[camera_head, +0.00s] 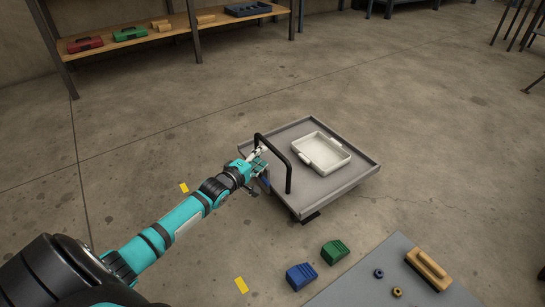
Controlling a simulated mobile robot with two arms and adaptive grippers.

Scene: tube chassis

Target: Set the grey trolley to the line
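The grey trolley (349,187) is a low flat platform with a raised rim, standing on the floor right of the middle. Its black upright handle (274,147) rises from the left side. A whitish tray (309,154) with two grips lies on its deck. My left gripper (263,167) is at the left side of the handle, close to it. The fingers are small and overlap the handle and trolley edge, so I cannot tell whether they are open, shut or touching the bar. My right gripper is out of view. Two yellow floor marks (184,187) (241,285) lie left of the trolley.
A blue block (301,276) and a green block (334,252) lie in front of the trolley, beside a grey surface (350,289) with a tan brush-like item (428,268) and two small rings. A wooden shelf (185,28) stands at the back left. Floor right of the trolley is clear.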

